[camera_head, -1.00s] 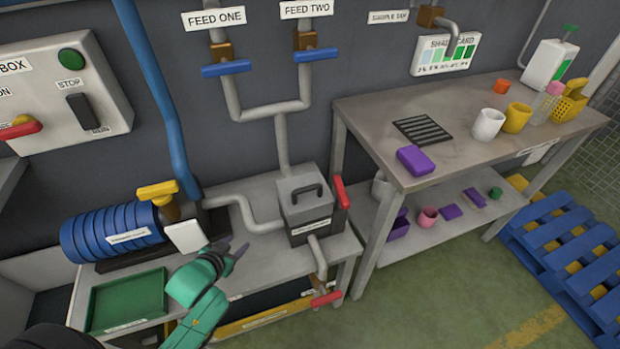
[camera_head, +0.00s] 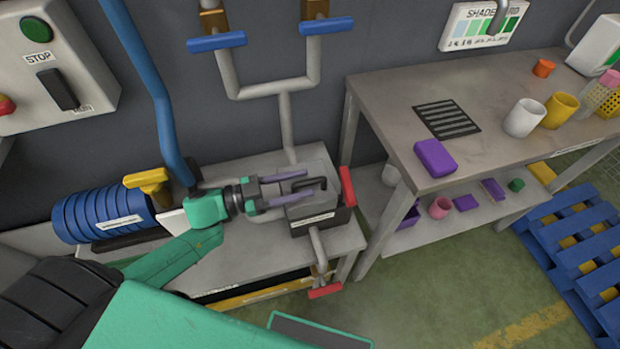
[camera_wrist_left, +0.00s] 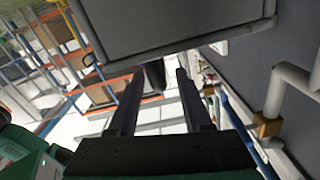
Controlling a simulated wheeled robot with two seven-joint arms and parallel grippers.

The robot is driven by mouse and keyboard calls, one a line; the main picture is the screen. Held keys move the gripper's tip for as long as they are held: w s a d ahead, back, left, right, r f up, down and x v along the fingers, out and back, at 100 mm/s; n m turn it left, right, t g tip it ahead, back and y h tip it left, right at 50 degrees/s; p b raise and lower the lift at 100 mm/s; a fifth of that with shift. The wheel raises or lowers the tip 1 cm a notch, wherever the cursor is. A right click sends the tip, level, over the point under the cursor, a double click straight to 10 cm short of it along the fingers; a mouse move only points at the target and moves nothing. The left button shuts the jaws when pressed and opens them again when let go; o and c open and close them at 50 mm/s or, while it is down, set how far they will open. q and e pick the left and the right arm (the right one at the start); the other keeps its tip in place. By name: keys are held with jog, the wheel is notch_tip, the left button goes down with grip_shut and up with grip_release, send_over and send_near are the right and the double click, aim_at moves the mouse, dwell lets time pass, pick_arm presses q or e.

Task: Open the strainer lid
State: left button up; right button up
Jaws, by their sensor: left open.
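The grey strainer box (camera_head: 322,221) stands on the low bench, its lid down with a dark arched handle (camera_head: 322,183) on top. My left gripper (camera_head: 303,187) reaches in from the left, open, its two fingers level and over the lid beside the handle. In the left wrist view, the open fingers (camera_wrist_left: 156,78) point toward a dark piece, likely the handle, under a large grey face that seems to be the box (camera_wrist_left: 170,22). Whether the fingers touch the handle I cannot tell. My right gripper is not in view.
A red lever (camera_head: 346,187) stands at the box's right side and a red-handled drain valve (camera_head: 324,291) is below. Blue-handled feed valves (camera_head: 217,43) hang above. A blue ribbed motor (camera_head: 103,216) is at left; a table (camera_head: 385,105) with cups is at right.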

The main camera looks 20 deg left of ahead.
pick_arm(q)
jog(key=x, duration=0.2)
jog(key=shift+w+d, duration=0.2)
jog(key=shift+d, duration=0.15)
grip_shut()
dwell(1.1)
